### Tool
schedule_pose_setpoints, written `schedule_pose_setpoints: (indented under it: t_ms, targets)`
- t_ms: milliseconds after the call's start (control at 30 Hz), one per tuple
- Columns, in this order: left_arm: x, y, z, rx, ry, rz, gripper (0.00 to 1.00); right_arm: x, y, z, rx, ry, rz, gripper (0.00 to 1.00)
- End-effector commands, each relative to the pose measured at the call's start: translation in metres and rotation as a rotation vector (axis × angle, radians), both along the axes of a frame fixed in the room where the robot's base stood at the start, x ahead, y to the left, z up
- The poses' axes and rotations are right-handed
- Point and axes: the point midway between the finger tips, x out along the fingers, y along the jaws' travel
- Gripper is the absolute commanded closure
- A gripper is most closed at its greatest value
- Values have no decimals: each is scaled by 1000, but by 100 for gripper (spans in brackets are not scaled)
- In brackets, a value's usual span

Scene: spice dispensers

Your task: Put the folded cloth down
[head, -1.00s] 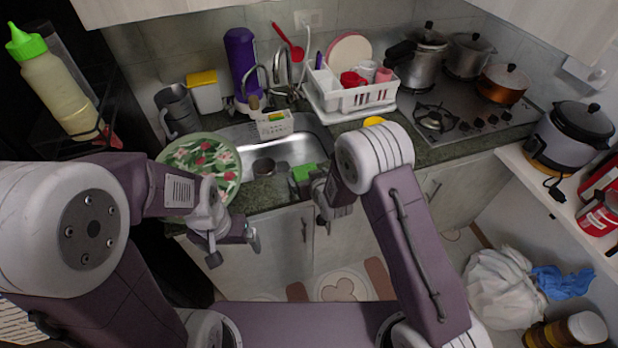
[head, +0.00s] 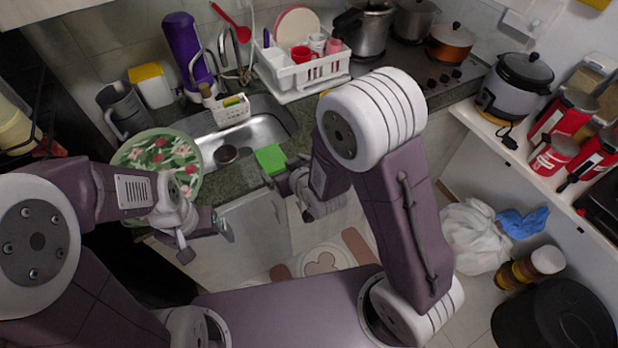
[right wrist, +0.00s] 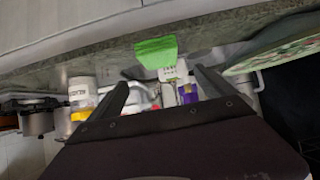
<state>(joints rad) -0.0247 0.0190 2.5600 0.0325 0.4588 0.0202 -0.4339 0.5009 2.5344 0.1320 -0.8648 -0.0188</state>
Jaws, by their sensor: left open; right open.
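The folded cloth is most likely the bright green piece (head: 270,159) lying on the counter by the sink's front edge. It also shows in the right wrist view (right wrist: 157,52), ahead of and between the two open fingers. My right gripper (head: 288,183) is open and empty, just in front of the cloth and apart from it. Its fingers show in the right wrist view (right wrist: 163,88) with nothing between them. My left gripper (head: 206,243) is open and empty, in front of the counter and below the floral plate (head: 158,166).
The sink (head: 246,136) is behind the cloth, with a dark round item in it. A white dish rack (head: 300,80) and purple bottle (head: 186,50) stand farther back. The rice cooker (head: 515,85) is on the right shelf. A white bag (head: 472,237) lies on the floor.

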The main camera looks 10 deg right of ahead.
Motion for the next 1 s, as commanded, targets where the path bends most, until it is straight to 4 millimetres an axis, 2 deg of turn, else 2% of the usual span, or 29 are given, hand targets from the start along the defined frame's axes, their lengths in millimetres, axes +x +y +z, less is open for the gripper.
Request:
schedule_pose_setpoints:
  t_ms: [67,133,233,300,400,500,633,1000]
  targets:
    - [0,0,0,0,0,0,6,0,-2,0,-1,9,-5,6]
    - [0,0,0,0,0,0,6,-4,-16,-3,-13,67,-30,6]
    - [0,0,0,0,0,0,6,-27,-55,-10,-44,253,-105,6]
    - [0,0,0,0,0,0,6,-56,-85,-13,-65,411,-164,6]
    - [0,0,0,0,0,0,6,-103,-119,-12,-86,615,-235,6]
    - [0,0,0,0,0,0,6,-143,-139,-6,-98,766,-283,6]
    - [0,0,0,0,0,0,6,-168,-148,-2,-105,856,-309,6]
    - [0,0,0,0,0,0,6,-170,-148,-2,-107,865,-307,6]
